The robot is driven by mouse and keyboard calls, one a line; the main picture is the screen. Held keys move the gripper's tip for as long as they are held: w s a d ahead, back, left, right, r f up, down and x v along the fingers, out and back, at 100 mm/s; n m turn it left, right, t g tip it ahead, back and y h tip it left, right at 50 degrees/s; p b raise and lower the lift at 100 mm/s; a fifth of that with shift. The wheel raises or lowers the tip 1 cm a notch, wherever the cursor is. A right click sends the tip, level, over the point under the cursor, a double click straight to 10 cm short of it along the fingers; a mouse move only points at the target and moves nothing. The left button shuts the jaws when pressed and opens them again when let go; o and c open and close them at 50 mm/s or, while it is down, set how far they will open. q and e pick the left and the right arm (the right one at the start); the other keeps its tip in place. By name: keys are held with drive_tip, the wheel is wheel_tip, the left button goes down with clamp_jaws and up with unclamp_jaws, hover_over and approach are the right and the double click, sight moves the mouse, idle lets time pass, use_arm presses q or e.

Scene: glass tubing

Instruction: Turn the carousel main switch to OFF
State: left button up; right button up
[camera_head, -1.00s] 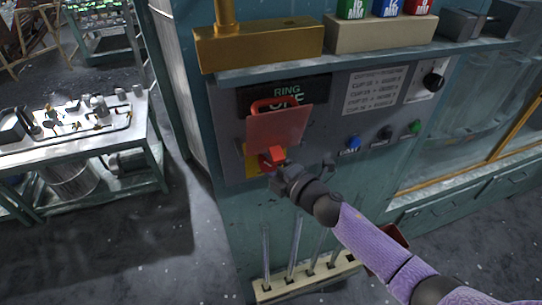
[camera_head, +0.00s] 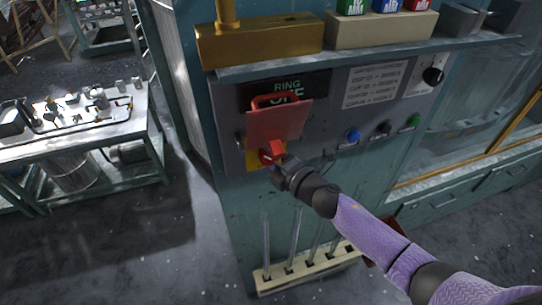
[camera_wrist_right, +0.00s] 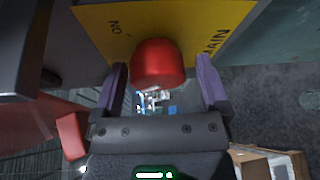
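The main switch is a red knob (camera_head: 271,153) on a yellow plate (camera_head: 252,160), low on the grey panel. In the right wrist view the red knob (camera_wrist_right: 157,65) sits between the two fingers of my right gripper (camera_wrist_right: 163,88). The fingers are open, one on each side of the knob, with a narrow gap visible at the right finger; contact on the left is unclear. The yellow plate (camera_wrist_right: 95,22) shows "ON" and part of "MAIN". In the head view my right gripper (camera_head: 278,168) is at the knob. My left gripper is not in view.
A raised red flap (camera_head: 278,126) hangs above the knob and partly covers the "RING" sign (camera_head: 287,86). A blue button (camera_head: 353,136), a green button (camera_head: 414,121) and a black knob (camera_head: 432,76) lie to the right. Rods stand in a rack (camera_head: 310,270) below.

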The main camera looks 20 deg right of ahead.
drive_tip(key=v, duration=1)
drive_tip(key=shift+b, duration=0.35)
